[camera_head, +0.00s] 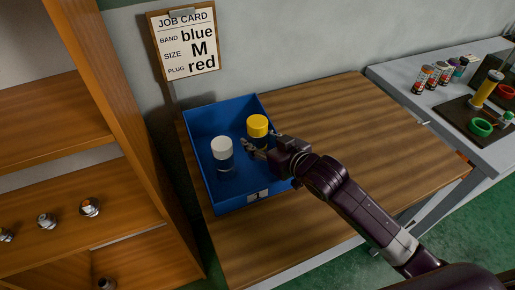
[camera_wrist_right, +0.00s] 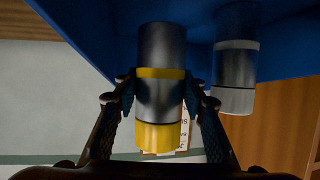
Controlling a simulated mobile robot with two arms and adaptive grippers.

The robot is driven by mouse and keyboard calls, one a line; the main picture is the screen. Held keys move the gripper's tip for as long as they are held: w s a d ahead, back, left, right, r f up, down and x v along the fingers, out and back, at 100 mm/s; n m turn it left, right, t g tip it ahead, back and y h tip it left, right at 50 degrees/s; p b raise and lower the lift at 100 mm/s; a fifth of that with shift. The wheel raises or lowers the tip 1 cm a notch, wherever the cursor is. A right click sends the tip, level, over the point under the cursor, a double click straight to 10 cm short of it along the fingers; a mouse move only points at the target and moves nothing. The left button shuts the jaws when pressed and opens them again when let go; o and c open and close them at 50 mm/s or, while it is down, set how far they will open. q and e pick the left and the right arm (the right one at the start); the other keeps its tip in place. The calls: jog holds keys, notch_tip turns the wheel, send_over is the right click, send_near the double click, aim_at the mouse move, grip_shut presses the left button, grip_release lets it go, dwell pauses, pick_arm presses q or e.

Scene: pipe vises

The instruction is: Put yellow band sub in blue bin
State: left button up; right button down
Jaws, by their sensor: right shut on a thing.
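The yellow band sub (camera_head: 257,127), a metal cylinder with a yellow top, is inside the blue bin (camera_head: 207,187) in the head view. In the right wrist view the yellow band sub (camera_wrist_right: 161,100) shows a yellow band around its middle and a yellow end. My right gripper (camera_head: 261,144) is shut on it, with one finger on each side. Whether the sub's base touches the bin floor cannot be told. My left gripper is not in view.
A white-topped sub (camera_head: 222,152) stands in the bin, left of the yellow one. A job card (camera_head: 186,42) hangs on the wall behind. A wooden shelf (camera_head: 75,160) with several metal parts is at left. The wooden table (camera_head: 345,120) is clear right of the bin.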

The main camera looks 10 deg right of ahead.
jog(key=shift+a+f, duration=0.1)
jog(key=shift+f, duration=1.6)
jog(key=shift+f, duration=0.15)
jog(key=c, duration=1.5)
grip_release()
jog(key=shift+f, duration=0.15)
jog(key=shift+r, duration=0.25)
jog(key=shift+s, duration=0.3)
jog(key=b+v, duration=0.1)
jog(key=v, duration=1)
jog(key=shift+s+d+r, duration=0.15)
jog(key=shift+s+d, duration=0.05)
